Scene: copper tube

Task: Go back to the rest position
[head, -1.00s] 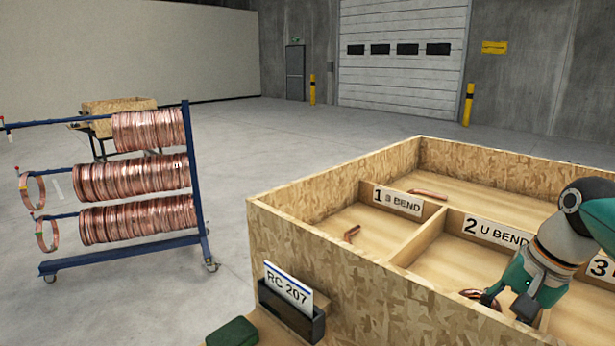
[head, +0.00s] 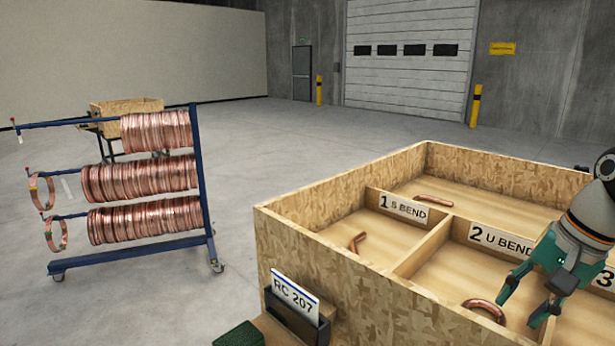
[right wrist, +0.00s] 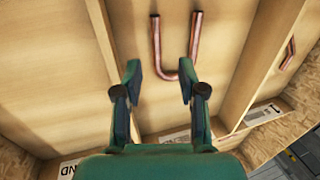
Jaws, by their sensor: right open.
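My right gripper (head: 522,304) is open and empty above compartment 2, labelled U BEND, of the wooden crate (head: 340,268). A copper U-bend tube (head: 485,306) lies on that compartment's floor, apart from the fingers. In the right wrist view the open right gripper (right wrist: 160,82) shows with the U-bend tube (right wrist: 180,74) below and ahead of its fingertips. A bent copper tube (head: 357,242) lies in compartment 1, labelled S BEND. Another copper piece (head: 433,200) lies behind the label board. My left gripper is not in view.
A blue rack (head: 200,160) with copper coils stands on the left. Behind it is another wooden crate (head: 125,107). An RC 207 card (head: 295,295) sits in a dark holder on the near crate's side. Open concrete floor lies between rack and crate.

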